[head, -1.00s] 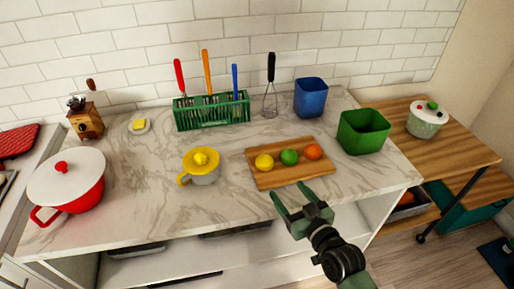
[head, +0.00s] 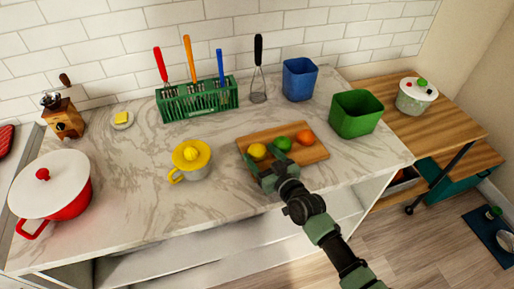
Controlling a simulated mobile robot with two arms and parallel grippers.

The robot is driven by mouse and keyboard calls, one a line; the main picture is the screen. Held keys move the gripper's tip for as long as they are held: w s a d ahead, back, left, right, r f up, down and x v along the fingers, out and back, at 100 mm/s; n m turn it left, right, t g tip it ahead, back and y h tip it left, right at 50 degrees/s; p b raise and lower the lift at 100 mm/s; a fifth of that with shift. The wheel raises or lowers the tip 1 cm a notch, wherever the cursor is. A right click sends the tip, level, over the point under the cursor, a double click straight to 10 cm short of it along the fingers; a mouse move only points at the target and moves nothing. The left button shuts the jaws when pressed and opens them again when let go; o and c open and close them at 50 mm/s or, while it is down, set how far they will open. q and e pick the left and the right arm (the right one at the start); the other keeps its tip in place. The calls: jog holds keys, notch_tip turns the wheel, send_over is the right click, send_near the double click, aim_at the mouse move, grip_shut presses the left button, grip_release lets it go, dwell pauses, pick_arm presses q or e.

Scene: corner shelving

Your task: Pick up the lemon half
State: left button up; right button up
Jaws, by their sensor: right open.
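The lemon half (head: 257,151), a small yellow rounded piece, sits on the left part of a wooden cutting board (head: 316,153). Its underside is hidden, so the cut face does not show. A green lime piece (head: 283,142) and an orange piece (head: 305,137) sit to its right on the board. My right gripper (head: 265,167) is open over the board's front left edge, with its fingers close to the lemon half on the near side. I cannot tell whether they touch it. My left gripper is out of view.
A yellow-topped juicer (head: 191,156) stands left of the board. A green bin (head: 356,115) and a blue bin (head: 299,79) stand behind and to the right. A green utensil rack (head: 197,101) and a red pot (head: 70,204) stand further left. The marble counter (head: 135,205) is clear in front.

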aim_at(261, 154)
jog(key=shift+w, duration=0.1)
jog(key=c, duration=1.1)
jog(key=shift+r, duration=0.1)
notch_tip(261, 154, up, 20)
jog(key=shift+f+b, duration=0.1)
jog(key=shift+b, duration=0.3)
